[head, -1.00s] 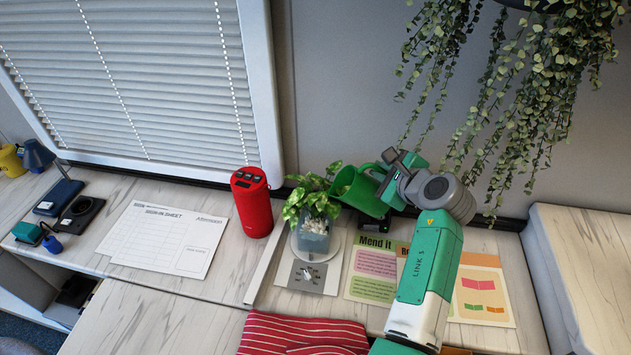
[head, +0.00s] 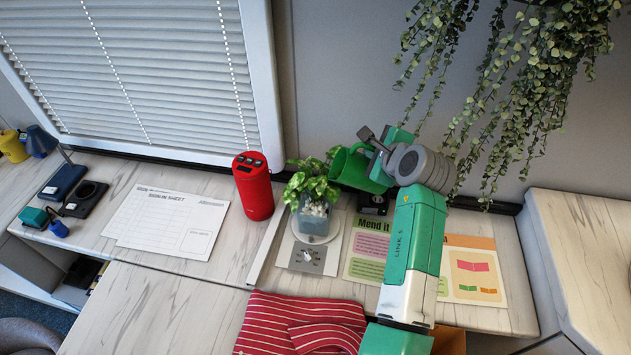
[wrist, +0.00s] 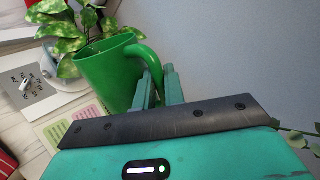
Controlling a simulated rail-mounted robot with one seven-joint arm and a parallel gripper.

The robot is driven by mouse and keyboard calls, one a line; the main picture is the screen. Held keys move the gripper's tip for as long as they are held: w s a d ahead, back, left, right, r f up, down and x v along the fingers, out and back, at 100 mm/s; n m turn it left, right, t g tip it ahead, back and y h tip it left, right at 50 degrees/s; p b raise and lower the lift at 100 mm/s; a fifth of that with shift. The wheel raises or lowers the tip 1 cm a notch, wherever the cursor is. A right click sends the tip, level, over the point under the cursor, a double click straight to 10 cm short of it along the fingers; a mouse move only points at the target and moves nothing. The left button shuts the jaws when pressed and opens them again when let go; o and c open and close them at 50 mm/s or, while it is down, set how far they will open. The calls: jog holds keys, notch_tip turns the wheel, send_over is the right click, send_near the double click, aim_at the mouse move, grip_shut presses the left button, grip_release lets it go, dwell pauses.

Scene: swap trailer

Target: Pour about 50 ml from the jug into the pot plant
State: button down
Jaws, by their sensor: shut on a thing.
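The green jug (head: 358,172) is held in the air just right of the pot plant (head: 312,188), tilted with its mouth toward the leaves. My gripper (wrist: 158,88) is shut on the jug's handle; the jug also shows in the wrist view (wrist: 108,76). The plant has green and yellow leaves in a grey-blue pot with pale stones, on a round white plate (head: 334,222) of a unit with a dial. The jug's inside and any stream of liquid cannot be made out.
A red speaker (head: 253,188) stands left of the plant. Printed sheets (head: 470,268) lie to the right. A red striped cloth (head: 300,322) lies in front. A hanging plant (head: 520,90) trails down at the upper right, close to my arm.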

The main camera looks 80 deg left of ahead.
aim_at(359, 144)
jog(key=shift+s+a+r+n+t+p, duration=0.15)
jog(key=shift+s+r+n+t+p, duration=0.2)
jog(key=shift+s+r, duration=0.2)
jog(key=shift+s, duration=0.15)
jog(key=shift+s+a+r+n+t+h+p, duration=0.15)
jog(key=shift+s+r+t, duration=0.1)
jog(key=shift+s, duration=0.2)
jog(key=shift+s+a+r+n+t+h+p, duration=0.1)
jog(key=shift+s+t+h+p, duration=0.1)
jog(key=shift+s, duration=0.25)
dwell(1.4)
jog(key=shift+m+g+y, duration=0.45)
jog(key=shift+m+g, duration=0.25)
jog(key=shift+g, duration=0.2)
jog(key=w+f+b, duration=0.2)
jog(key=w+f, duration=0.1)
jog(key=shift+w+d, duration=0.2)
jog(key=shift+d, duration=0.2)
jog(key=shift+w+d+r, duration=0.1)
jog(key=shift+w+f+m+g+y+b, duration=0.15)
jog(key=shift+w+f+m+g+b, duration=0.15)
jog(key=shift+f+b, duration=0.25)
jog(key=shift+w+f+m+g+y+b, duration=0.2)
jog(key=shift+f+m+g+b, duration=0.15)
jog(key=shift+b, duration=0.2)
jog(key=shift+w+d+f+b, duration=0.1)
jog(key=shift+w+f+b, duration=0.1)
jog(key=shift+b, duration=0.4)
jog(key=shift+r, duration=0.1)
jog(key=shift+r, duration=0.1)
